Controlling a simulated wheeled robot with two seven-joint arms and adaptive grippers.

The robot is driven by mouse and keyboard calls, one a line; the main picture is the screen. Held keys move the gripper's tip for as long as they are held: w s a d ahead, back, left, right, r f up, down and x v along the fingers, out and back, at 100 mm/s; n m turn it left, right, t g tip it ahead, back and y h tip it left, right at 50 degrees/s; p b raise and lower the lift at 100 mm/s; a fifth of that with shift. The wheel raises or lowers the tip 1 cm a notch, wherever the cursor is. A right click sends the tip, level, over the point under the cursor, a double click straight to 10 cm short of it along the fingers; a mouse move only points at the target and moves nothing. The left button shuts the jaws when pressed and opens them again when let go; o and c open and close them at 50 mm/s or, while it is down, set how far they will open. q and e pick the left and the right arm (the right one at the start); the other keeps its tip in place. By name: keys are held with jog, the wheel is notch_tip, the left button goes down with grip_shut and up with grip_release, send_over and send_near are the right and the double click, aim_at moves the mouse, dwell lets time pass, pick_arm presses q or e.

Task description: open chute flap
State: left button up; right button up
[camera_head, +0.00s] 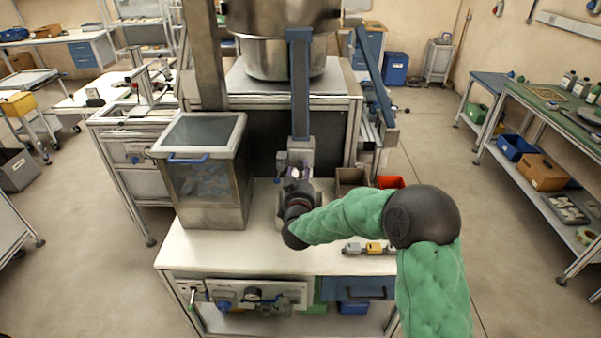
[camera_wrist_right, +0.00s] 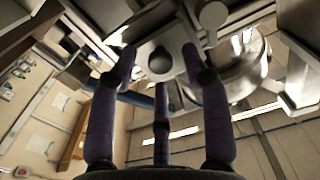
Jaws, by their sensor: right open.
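The chute (camera_head: 300,85) is a steep blue channel that comes down from a large steel bowl. A grey metal end piece (camera_head: 300,152) sits at its foot; whether the flap stands open or shut I cannot tell. My right gripper (camera_head: 295,183) is just below this end piece, its fingers mostly hidden by my wrist. In the right wrist view my gripper (camera_wrist_right: 163,75) is open, its dark purple fingers spread around a dark round knob (camera_wrist_right: 160,61) on a grey metal plate (camera_wrist_right: 150,45). I cannot tell whether the fingers touch it. My left gripper is out of view.
A clear-sided bin (camera_head: 207,175) with a blue handle stands left of the chute. A brown box (camera_head: 350,181) and a red bin (camera_head: 390,182) are on the right, behind my green arm. Small grey and yellow parts lie near the white worktop's (camera_head: 225,250) front edge.

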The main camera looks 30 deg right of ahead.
jog(key=shift+x, duration=0.8)
jog(key=shift+s, duration=0.1)
grip_shut()
